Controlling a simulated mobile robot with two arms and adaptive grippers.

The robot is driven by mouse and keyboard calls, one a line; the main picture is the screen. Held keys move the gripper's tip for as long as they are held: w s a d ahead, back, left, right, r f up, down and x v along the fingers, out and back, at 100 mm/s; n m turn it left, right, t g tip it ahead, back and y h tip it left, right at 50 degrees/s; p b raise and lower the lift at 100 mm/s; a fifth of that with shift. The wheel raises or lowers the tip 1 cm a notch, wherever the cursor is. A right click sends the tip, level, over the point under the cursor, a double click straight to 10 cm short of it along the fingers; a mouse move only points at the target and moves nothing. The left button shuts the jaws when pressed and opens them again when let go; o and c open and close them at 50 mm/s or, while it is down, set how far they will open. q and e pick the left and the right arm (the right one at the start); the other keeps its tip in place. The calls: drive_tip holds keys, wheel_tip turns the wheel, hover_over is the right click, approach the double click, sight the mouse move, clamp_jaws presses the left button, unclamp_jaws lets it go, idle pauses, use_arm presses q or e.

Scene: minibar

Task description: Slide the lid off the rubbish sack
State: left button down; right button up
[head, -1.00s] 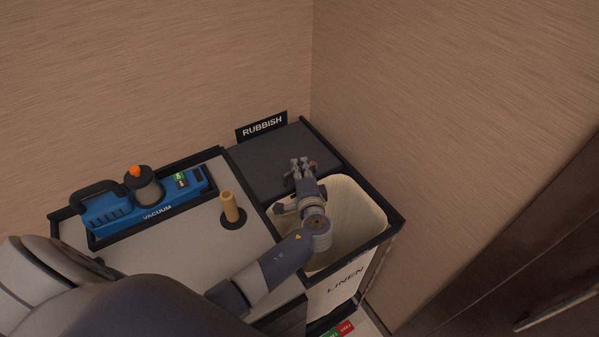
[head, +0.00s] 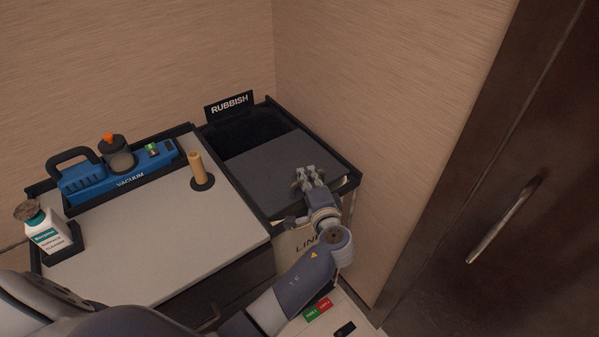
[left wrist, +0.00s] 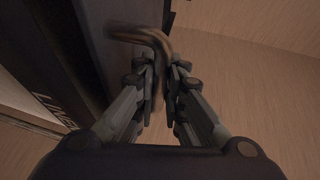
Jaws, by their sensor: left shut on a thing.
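The lid (head: 272,162) is a flat dark grey panel. In the head view it lies over the front part of the cart's right-hand bay, covering most of the linen opening. Behind it, the dark opening of the rubbish sack (head: 240,131) is uncovered below the RUBBISH sign (head: 229,104). My left gripper (head: 308,176) is at the lid's front right part. In the left wrist view its fingers (left wrist: 165,72) are shut on a bent brown handle (left wrist: 145,37) on the lid. My right gripper is out of view.
A blue vacuum (head: 85,178), a wooden post (head: 197,166) and a white spray bottle (head: 43,229) stand on the cart top (head: 150,235) to the left. Walls close in behind and right; a dark door with a handle (head: 505,222) is at the right.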

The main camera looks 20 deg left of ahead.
use_arm(q)
drive_tip(key=shift+s+d+f, duration=0.15)
drive_tip(key=shift+s+d, duration=0.05)
drive_tip(key=shift+d, duration=0.15)
drive_tip(key=shift+s+d, duration=0.15)
drive_tip(key=shift+d, duration=0.25)
drive_tip(key=c, duration=1.8)
unclamp_jaws()
drive_tip(key=shift+o, duration=0.7)
drive_tip(key=v, duration=0.7)
drive_tip(key=shift+s, duration=0.2)
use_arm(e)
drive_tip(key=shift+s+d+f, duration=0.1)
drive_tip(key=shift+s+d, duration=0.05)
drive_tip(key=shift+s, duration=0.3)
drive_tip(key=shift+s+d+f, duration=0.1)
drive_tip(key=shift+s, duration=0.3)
use_arm(q)
drive_tip(key=shift+d, duration=0.15)
